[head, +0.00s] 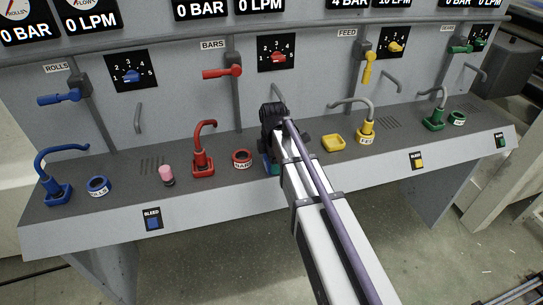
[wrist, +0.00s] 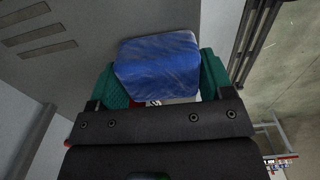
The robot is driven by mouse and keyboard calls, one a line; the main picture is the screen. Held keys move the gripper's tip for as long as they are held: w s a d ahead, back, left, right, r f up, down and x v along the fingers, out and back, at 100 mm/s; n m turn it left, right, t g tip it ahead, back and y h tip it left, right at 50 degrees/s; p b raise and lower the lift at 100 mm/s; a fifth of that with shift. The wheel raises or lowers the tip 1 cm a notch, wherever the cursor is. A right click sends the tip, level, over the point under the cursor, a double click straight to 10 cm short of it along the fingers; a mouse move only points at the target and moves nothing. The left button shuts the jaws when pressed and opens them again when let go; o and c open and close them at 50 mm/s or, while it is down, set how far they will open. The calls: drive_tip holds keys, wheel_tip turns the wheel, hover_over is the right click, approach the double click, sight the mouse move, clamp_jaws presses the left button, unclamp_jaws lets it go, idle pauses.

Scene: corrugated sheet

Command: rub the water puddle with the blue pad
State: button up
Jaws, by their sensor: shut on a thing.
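The blue pad (wrist: 157,66) is a scuffed blue block, seen in the wrist view between the green fingers of my gripper (wrist: 160,82). The gripper is shut on it. In the head view my gripper (head: 272,168) is low over the dark ledge of the console, between the red ring and the yellow tray, and my arm hides most of it and the pad. I cannot tell whether the pad touches the ledge. I cannot make out a water puddle in either view.
Blue fittings stand left, green ones right. Levers and dials line the panel behind.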

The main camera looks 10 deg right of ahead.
drive_tip(key=shift+s, duration=0.7)
drive_tip(key=shift+f, duration=0.1)
wheel_tip(320, 180, up, 6)
drive_tip(key=p, duration=0.6)
drive_tip(key=shift+w, duration=0.15)
wheel_tip(320, 180, up, 3)
drive_tip(key=p, duration=0.3)
